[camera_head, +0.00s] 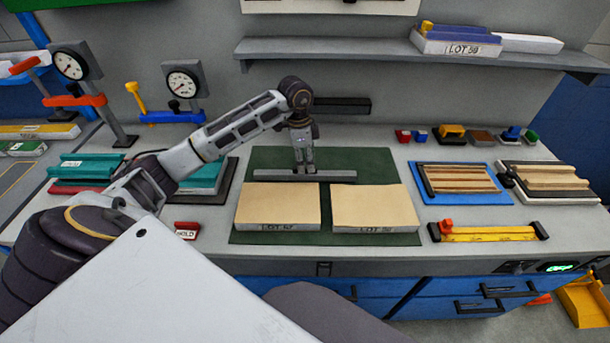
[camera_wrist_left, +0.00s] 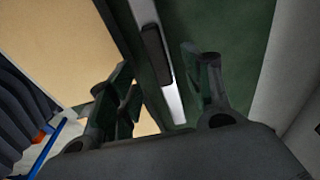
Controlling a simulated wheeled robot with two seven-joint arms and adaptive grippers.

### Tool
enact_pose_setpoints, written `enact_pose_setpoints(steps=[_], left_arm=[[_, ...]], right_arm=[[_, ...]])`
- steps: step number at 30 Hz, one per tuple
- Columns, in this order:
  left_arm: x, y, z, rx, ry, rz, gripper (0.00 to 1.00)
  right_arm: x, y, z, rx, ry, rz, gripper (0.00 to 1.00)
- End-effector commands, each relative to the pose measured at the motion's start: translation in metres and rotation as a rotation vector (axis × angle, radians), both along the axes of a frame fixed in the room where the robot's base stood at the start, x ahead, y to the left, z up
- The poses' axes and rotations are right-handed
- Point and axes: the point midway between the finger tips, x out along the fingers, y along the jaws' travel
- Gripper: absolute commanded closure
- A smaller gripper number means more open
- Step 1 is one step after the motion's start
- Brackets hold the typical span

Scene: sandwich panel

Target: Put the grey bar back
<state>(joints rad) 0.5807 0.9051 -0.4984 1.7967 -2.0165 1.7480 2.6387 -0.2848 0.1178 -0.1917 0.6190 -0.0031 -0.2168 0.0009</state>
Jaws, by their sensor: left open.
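The grey bar (camera_head: 262,174) lies on the green mat (camera_head: 370,161), along the back edges of two tan-topped panels, the left panel (camera_head: 278,203) and the right panel (camera_head: 372,206). My left gripper (camera_head: 304,167) points down at the middle of the bar. In the left wrist view the bar (camera_wrist_left: 174,107) runs between the spread fingers (camera_wrist_left: 168,78), with a dark grip piece (camera_wrist_left: 154,52) on it. The gripper is open; I cannot tell whether a finger touches the bar. My right gripper is out of view.
A dark ledge (camera_head: 342,106) is on the back wall, behind my left arm. Dial gauges (camera_head: 183,82) stand left. A blue tray of strips (camera_head: 460,183) and a yellow tool (camera_head: 488,234) lie right. A shelf (camera_head: 390,50) hangs above.

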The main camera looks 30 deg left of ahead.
Motion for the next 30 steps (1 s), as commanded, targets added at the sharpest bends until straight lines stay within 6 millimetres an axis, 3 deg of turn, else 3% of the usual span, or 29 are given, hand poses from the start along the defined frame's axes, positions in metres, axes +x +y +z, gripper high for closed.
enact_pose_setpoints(steps=[13, 23, 30], left_arm=[[-0.001, 0.001, -0.006, 0.000, 0.001, 0.000, 0.50], [-0.002, 0.005, -0.037, -0.001, 0.003, 0.000, 0.50], [-0.001, 0.003, -0.052, 0.001, 0.001, 0.000, 0.50]], right_arm=[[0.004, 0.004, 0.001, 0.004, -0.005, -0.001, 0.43], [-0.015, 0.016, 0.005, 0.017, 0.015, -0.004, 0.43], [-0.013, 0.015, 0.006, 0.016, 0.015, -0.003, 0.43]])
